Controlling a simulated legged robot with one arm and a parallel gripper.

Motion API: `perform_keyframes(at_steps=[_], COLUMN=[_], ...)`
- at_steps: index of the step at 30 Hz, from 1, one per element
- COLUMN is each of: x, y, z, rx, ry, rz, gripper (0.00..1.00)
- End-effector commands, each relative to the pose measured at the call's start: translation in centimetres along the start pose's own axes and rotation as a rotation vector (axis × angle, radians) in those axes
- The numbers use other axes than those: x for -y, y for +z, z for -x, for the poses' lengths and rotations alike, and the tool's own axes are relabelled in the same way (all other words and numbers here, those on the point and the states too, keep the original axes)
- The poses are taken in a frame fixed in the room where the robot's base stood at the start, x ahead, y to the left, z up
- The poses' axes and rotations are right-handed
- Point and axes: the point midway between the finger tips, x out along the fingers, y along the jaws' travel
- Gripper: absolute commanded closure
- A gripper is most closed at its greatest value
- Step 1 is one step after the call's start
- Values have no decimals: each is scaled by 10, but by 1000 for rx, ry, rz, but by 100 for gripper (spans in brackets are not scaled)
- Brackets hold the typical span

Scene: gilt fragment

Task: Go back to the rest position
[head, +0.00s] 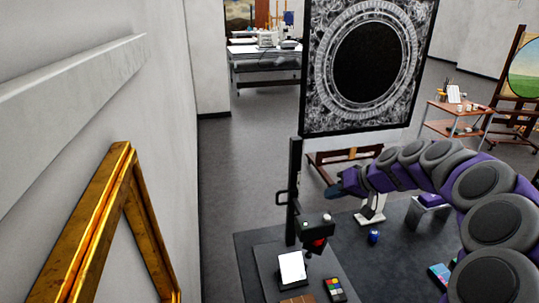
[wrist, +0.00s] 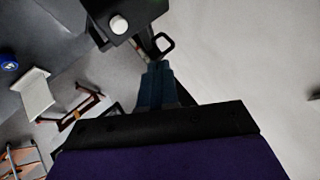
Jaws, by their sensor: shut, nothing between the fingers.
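My gripper (head: 333,191) is at the end of my purple and grey arm, which reaches in from the right in the head view. It is beside a black upright post (head: 294,190) with a handle, above the dark table (head: 385,275). In the wrist view my gripper (wrist: 157,66) points up the picture with its dark blue fingers together and nothing between them. A black box with a white knob (wrist: 119,24) is just beyond the fingertips there. I cannot tell whether the fingers touch it.
A black device with a red part (head: 318,243), a white-screened tablet (head: 291,268) and a colour chart (head: 335,289) are on the table below. A framed dark artwork (head: 365,60) stands behind. A gilt frame (head: 100,225) is on the left wall. Open floor lies beyond the table.

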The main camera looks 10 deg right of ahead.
Motion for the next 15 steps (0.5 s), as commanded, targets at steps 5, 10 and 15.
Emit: perform_keyframes(at_steps=[5,10,15], x=[37,108,144], y=[25,102,195], z=[-8,-18,-14], rx=[72,250,433], ry=[-12,6,91], rz=[36,109,156], gripper=[100,100,100])
